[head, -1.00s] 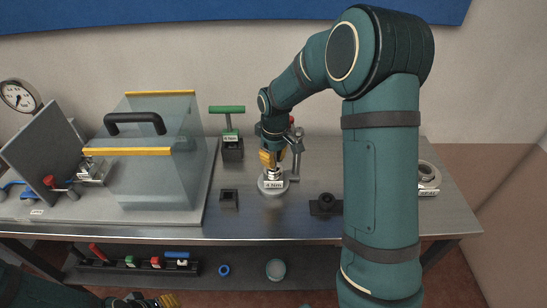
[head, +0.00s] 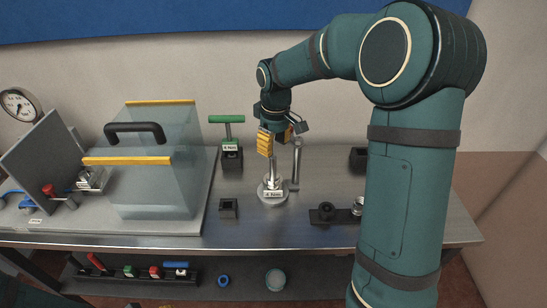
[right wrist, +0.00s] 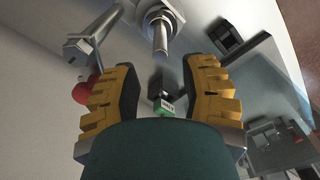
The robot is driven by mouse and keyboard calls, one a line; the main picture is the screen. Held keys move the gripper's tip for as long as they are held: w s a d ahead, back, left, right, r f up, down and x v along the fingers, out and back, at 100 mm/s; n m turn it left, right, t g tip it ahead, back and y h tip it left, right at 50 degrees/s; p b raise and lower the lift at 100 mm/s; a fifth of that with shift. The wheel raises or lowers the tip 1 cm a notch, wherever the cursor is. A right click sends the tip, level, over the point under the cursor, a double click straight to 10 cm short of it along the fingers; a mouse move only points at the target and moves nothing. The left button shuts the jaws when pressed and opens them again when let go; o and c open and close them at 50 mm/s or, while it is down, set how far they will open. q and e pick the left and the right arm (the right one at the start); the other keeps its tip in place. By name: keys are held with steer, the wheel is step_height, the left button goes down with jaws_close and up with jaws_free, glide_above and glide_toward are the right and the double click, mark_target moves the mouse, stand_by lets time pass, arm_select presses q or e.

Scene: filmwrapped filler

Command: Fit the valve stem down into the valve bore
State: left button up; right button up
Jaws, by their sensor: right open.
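The stem also shows in the right wrist view (right wrist: 160,42), rising from the body; the bore's mouth is hidden and I cannot tell how deep the stem sits. My right gripper (head: 277,143) is above the stem, pointing down, with its yellow fingers apart. In the right wrist view its fingers (right wrist: 163,88) are spread with nothing gripped between them, the stem beyond their tips. My left gripper is out of view.
A metal post (head: 297,165) stands close right of the valve body. A green T-handle tool (head: 227,120) stands in a holder behind left. A small dark square socket (head: 228,208) lies front left, a dark fixture (head: 325,213) front right. A clear box (head: 155,185) fills the left.

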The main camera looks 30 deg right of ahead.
steer(key=shift+r, duration=1.5)
